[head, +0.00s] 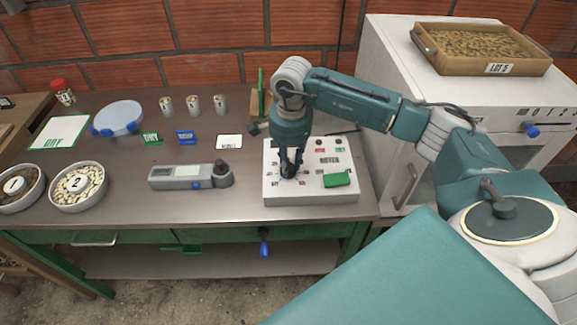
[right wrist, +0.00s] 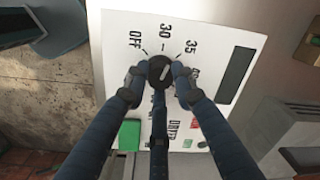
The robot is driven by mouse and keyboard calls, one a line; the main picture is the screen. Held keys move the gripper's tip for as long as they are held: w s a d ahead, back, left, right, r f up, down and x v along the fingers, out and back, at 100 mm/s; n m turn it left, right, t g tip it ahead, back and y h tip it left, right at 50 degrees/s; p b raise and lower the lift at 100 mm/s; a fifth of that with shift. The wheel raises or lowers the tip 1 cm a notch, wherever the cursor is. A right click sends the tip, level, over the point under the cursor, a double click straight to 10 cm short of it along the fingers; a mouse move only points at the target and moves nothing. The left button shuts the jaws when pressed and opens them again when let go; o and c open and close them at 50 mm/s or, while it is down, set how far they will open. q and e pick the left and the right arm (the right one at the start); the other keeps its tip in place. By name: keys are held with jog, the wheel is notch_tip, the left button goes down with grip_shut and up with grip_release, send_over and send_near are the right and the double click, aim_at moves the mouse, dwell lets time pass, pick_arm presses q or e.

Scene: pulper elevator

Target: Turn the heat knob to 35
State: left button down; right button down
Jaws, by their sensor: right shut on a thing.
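The heat knob (right wrist: 161,70) is a round black knob with a light pointer mark, on a white control panel (right wrist: 118,55) printed OFF, 30, 35 and more. In the right wrist view its mark slants toward the upper right; I cannot tell exactly which number it meets. My right gripper (right wrist: 158,76) is shut on the knob, with fingers on both sides of it. In the head view the right gripper (head: 291,168) reaches down onto the white control box (head: 285,196) and hides the knob. My left gripper is not in view.
A green block (head: 337,180) sits on the box's front right. A grey meter (head: 185,177) lies to its left on the metal table (head: 120,210). Two bowls stand far left. A white oven (head: 395,70) with a wooden tray (head: 425,48) of beans stands right.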

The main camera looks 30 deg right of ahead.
jog(key=m+b, duration=0.1)
jog(key=m, duration=0.2)
jog(key=shift+b, duration=0.4)
jog(key=shift+a+m+b, duration=0.1)
jog(key=shift+m+b, duration=0.35)
jog(key=shift+m, duration=0.65)
jog(key=shift+w, duration=0.1)
jog(key=c, duration=1.4)
grip_release()
notch_tip(320, 180, up, 12)
jog(key=shift+s, duration=0.3)
jog(key=shift+a, duration=0.1)
